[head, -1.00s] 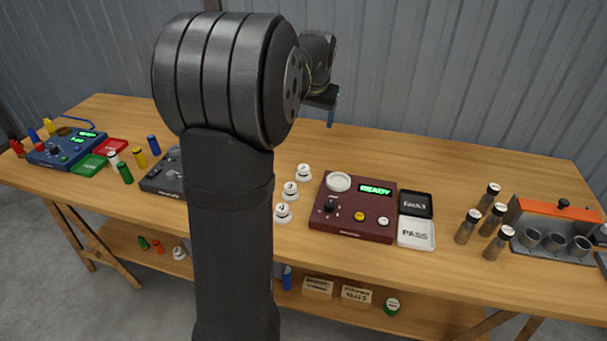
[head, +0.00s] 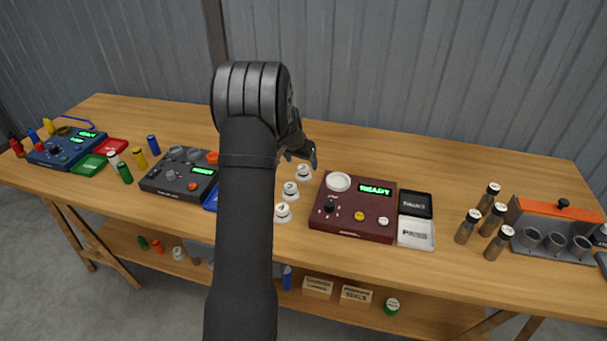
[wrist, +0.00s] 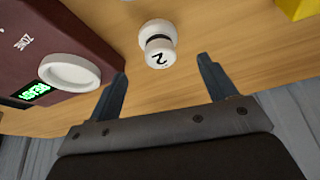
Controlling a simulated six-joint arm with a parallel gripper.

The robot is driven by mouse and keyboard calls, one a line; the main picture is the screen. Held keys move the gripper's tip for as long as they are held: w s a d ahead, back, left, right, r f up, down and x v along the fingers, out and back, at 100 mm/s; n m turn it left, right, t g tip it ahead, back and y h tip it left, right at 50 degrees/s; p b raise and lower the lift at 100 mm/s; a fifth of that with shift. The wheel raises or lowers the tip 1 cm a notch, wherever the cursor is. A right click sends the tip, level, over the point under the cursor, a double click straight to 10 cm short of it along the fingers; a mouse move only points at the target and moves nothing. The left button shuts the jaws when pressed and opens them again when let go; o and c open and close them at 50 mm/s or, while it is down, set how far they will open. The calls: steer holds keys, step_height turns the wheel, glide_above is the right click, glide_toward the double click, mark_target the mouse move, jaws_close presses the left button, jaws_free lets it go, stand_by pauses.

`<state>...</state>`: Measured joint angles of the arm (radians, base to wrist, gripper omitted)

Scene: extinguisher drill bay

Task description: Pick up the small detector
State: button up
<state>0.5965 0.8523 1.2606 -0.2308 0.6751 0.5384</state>
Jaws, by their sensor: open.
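Three small white detectors with dark numbers stand in a row left of the maroon tester (head: 352,222): the far one (head: 303,172), the middle one (head: 290,189) and the near one (head: 282,212). I cannot tell from size which is the small one. My gripper (head: 302,150) is just behind and above the far detector. In the wrist view a detector marked 2 (wrist: 157,42) stands ahead of my open, empty fingers (wrist: 162,70), apart from both. The other two detectors are outside the wrist view.
The maroon tester's white dish (wrist: 70,72) is close to one finger. A yellow thing (wrist: 295,8) is at the wrist view's corner. A grey tester (head: 165,183) is left of my arm. Black (head: 415,204) and white (head: 416,233) trays are right. The back of the table is clear.

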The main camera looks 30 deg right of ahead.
mark_target(303, 168)
steer(key=shift+x, duration=3.35)
steer(key=shift+s+a, duration=0.1)
steer(key=shift+a, duration=0.05)
steer(key=c, duration=1.1)
